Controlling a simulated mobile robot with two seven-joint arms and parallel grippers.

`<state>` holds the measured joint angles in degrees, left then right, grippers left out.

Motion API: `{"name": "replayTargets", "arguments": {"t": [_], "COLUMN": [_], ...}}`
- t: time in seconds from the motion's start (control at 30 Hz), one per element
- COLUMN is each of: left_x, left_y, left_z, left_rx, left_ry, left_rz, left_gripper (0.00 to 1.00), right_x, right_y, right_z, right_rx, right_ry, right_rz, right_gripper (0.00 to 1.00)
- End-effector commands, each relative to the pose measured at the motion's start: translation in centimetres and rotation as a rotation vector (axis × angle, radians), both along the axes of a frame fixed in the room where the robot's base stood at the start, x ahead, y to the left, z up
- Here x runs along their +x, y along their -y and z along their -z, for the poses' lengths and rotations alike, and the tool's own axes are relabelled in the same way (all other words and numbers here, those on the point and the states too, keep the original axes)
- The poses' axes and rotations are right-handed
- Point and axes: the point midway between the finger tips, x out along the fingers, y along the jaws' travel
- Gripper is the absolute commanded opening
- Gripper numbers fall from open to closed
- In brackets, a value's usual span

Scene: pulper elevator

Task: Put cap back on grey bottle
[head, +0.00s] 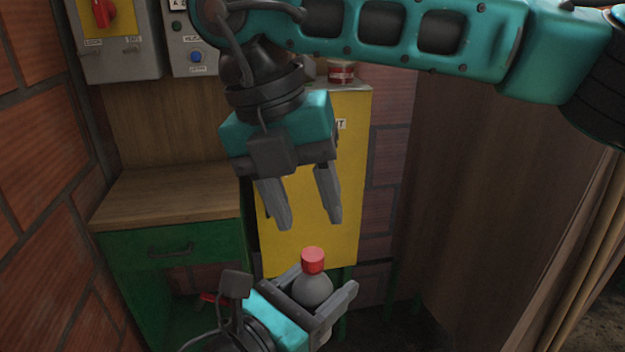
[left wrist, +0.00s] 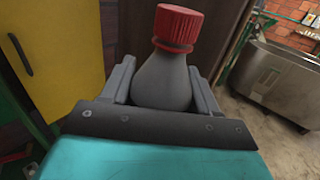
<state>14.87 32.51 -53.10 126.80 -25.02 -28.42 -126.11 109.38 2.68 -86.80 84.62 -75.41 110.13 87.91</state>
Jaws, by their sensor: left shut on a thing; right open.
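The grey bottle (head: 313,287) is held upright in my left gripper (head: 327,297), which is shut on it. In the left wrist view the grey bottle (left wrist: 163,82) stands between the fingers. The red cap (head: 313,260) sits on top of the bottle's neck; it also shows in the left wrist view (left wrist: 178,27), looking slightly tilted. I cannot tell whether it is screwed tight. My right gripper (head: 305,212) is open and empty, pointing down just above the cap, with a gap between its fingertips and the cap.
A yellow cabinet (head: 325,200) stands behind the grippers. A green workbench with a wooden top (head: 165,195) is at the left, under grey control boxes (head: 118,40). A red-and-white tin (head: 341,72) stands on the cabinet. A metal tank (left wrist: 290,80) shows at the right in the wrist view.

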Motion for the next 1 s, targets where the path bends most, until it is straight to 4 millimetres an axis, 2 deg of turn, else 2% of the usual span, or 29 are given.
{"name": "replayTargets", "arguments": {"t": [0.5, 1.0], "left_x": [0.0, 0.0], "left_y": [0.0, 0.0], "left_z": [-0.1, -0.1], "left_rx": [-0.001, -0.001], "left_ry": [0.002, 0.002], "left_rz": [0.0, 0.001], "left_gripper": [0.0, 0.0], "right_x": [0.1, 0.1], "right_y": [0.4, 0.7], "right_z": [-0.9, -1.8], "right_rx": [0.073, 0.099], "right_ry": [-0.219, -0.313], "right_rz": [-0.965, -1.907], "right_gripper": [0.48, 0.48]}}
